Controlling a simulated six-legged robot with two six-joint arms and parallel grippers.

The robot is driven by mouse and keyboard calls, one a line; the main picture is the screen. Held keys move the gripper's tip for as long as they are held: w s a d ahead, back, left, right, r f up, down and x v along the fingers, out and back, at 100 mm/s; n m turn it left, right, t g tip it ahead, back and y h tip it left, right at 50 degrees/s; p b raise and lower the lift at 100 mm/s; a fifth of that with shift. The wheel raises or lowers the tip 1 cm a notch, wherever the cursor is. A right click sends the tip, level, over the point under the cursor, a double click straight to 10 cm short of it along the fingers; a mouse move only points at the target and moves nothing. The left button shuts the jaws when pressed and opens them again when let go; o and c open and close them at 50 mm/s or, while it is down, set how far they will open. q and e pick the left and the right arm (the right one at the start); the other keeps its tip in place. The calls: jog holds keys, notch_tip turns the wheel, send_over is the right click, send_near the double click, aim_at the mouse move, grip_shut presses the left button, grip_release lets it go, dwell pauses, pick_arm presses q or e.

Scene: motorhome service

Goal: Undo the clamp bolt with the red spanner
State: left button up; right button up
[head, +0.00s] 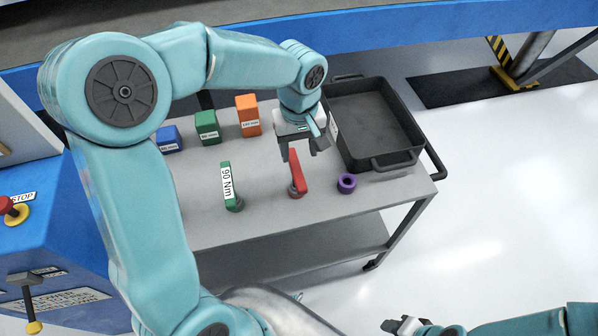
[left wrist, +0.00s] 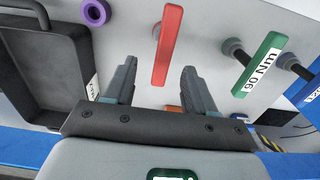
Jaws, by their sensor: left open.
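The red spanner (head: 298,172) stands near the front of the grey trolley top, between the green 90 Nm tool and a purple ring. My left gripper (head: 303,150) is open and empty, just above and behind the spanner. In the left wrist view the spanner's near end lies ahead of and between the two fingers (left wrist: 158,75), apart from them. My right gripper (head: 402,325) is low at the bottom edge, far from the trolley. I cannot make out the clamp bolt.
The green 90 Nm tool (head: 227,183) stands left of the spanner, the purple ring (head: 346,183) right. Orange (head: 248,116), green (head: 207,128) and blue (head: 168,139) blocks stand behind. A black tray (head: 414,150) fills the trolley's right end. A blue cabinet (head: 60,235) stands left.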

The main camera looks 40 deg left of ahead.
aim_at(297, 168)
pick_arm(q)
notch_tip(297, 168, down, 5)
jog(key=shift+s+a+r, duration=0.1)
jog(key=shift+r, duration=0.05)
jog(key=shift+s+f, duration=0.15)
jog(key=shift+f, duration=0.2)
jog(key=f, duration=0.3)
jog(key=shift+s+a+f+p, duration=0.1)
jog(key=shift+a+f+p, duration=0.1)
jog(key=shift+f+p, duration=0.2)
jog(key=shift+f, duration=0.25)
jog(key=shift+d+r, duration=0.1)
jog(key=c, duration=0.4)
grip_shut()
